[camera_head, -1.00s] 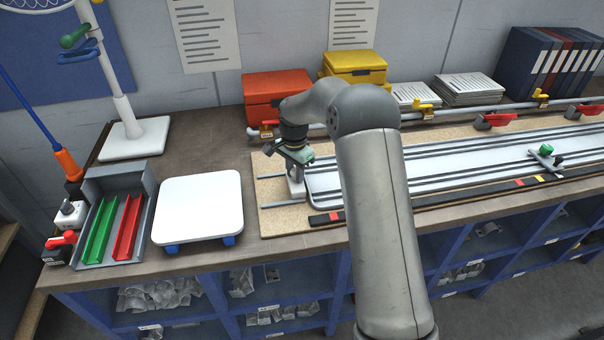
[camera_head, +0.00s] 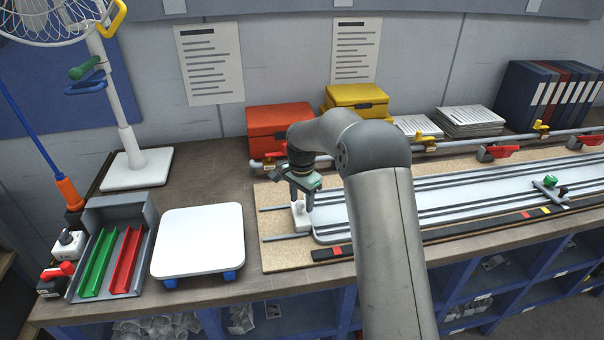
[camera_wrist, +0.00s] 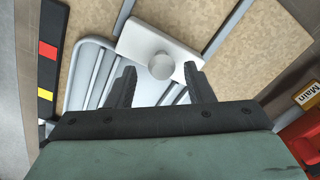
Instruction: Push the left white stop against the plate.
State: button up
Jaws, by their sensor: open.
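The left white stop (camera_head: 299,215) is a white block with a round knob. It sits across the rails at the left end of the long grey-white plate (camera_head: 335,220). In the wrist view the stop (camera_wrist: 143,41) lies along the end of the plate (camera_wrist: 92,62); whether they touch or a thin gap remains, I cannot tell. My gripper (camera_head: 303,204) points down over the stop. In the wrist view my gripper (camera_wrist: 161,84) is open, with its two fingers on either side of the knob. Finger contact with the knob is unclear.
A red box (camera_head: 280,122) stands behind my gripper. A white-topped scale (camera_head: 199,240) and a grey tray (camera_head: 78,290) with green and red strips stand left. A cross-piece with a green knob (camera_head: 550,183) sits at right.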

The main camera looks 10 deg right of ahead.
aim_at(302, 203)
notch_tip(302, 203, up, 15)
jog(key=b, duration=0.1)
jog(key=shift+r, duration=0.15)
jog(key=s+d+n, duration=0.2)
jog(key=s+n, duration=0.4)
jog(key=s, duration=1.3)
jog(key=s+f+n, duration=0.2)
jog(key=s+f, duration=0.1)
jog(key=s, duration=0.7)
jog(key=s+d+f+n, duration=0.1)
jog(key=s+f, duration=0.3)
jog(key=s, duration=0.6)
jog(key=shift+s+d+f+n+t, duration=0.15)
jog(key=shift+d+f+n+t, duration=0.15)
jog(key=shift+n, duration=0.6)
jog(key=shift+r, duration=0.1)
